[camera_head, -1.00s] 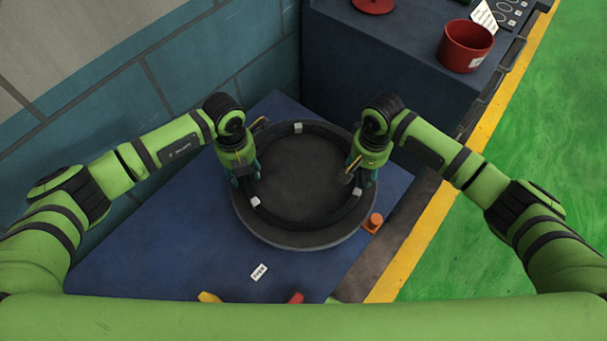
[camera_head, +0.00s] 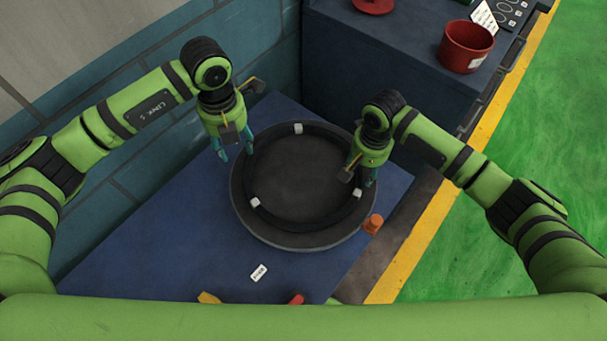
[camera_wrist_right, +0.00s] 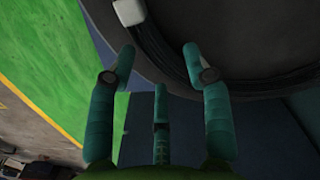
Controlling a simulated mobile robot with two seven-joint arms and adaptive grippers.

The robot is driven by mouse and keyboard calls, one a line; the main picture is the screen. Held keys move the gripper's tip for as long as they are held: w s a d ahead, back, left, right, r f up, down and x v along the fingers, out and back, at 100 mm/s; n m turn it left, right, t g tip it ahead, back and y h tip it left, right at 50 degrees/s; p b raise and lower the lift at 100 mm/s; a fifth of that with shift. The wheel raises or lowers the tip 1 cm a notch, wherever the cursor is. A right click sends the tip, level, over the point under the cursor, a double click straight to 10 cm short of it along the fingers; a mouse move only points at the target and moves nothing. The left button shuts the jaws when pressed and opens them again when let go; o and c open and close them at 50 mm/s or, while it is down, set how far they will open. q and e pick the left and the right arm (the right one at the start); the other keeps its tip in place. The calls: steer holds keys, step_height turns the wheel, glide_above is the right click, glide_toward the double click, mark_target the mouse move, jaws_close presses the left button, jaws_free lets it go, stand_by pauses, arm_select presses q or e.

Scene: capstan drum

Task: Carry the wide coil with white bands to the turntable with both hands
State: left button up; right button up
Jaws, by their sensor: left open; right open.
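The wide coil (camera_head: 256,203) is a black ring with white bands. It lies flat on the turntable (camera_head: 290,242), a round dark grey disc on the blue surface. My left gripper (camera_head: 235,155) is open and empty, above the upper left rim of the coil and apart from it. My right gripper (camera_head: 361,179) is open at the coil's right side. In the right wrist view its spread fingers (camera_wrist_right: 158,60) are beside the coil (camera_wrist_right: 165,60), with one white band near the top edge. I cannot tell whether a fingertip touches the coil.
An orange piece (camera_head: 372,224) stands close to the turntable's right edge. A white label (camera_head: 258,273) lies in front. A red pot (camera_head: 466,45) stands on a dark cabinet at the back right. A blue wall (camera_head: 150,130) runs along the left.

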step_height(320, 180, up, 11)
stand_by(0.3)
steer(key=shift+f, duration=0.1)
stand_by(0.4)
